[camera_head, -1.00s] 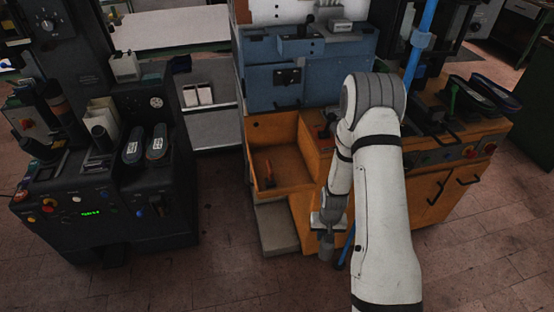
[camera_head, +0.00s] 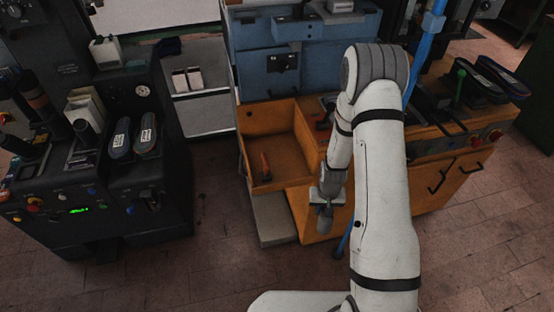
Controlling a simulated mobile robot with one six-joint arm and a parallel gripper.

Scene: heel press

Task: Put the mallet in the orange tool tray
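The orange tool tray (camera_head: 288,174) is an open box on the front of the orange bench, left of my arm. An orange-red handled tool (camera_head: 265,166) stands or leans inside it; I cannot tell its kind. A small dark and red object (camera_head: 324,116) lies on the bench top just right of the tray, partly covered by my arm; I cannot tell whether it is the mallet. No mallet is clearly recognisable. My gripper (camera_head: 325,222) hangs downward in front of the bench, to the right of and below the tray. Its fingers are too small to read, and I see nothing clearly held.
A black machine (camera_head: 95,190) with two shoes stands at left. A blue cabinet (camera_head: 280,70) rises behind the tray. More shoes (camera_head: 480,85) rest on the bench's right side. A grey step (camera_head: 273,220) lies below the tray. The brick floor in front is open.

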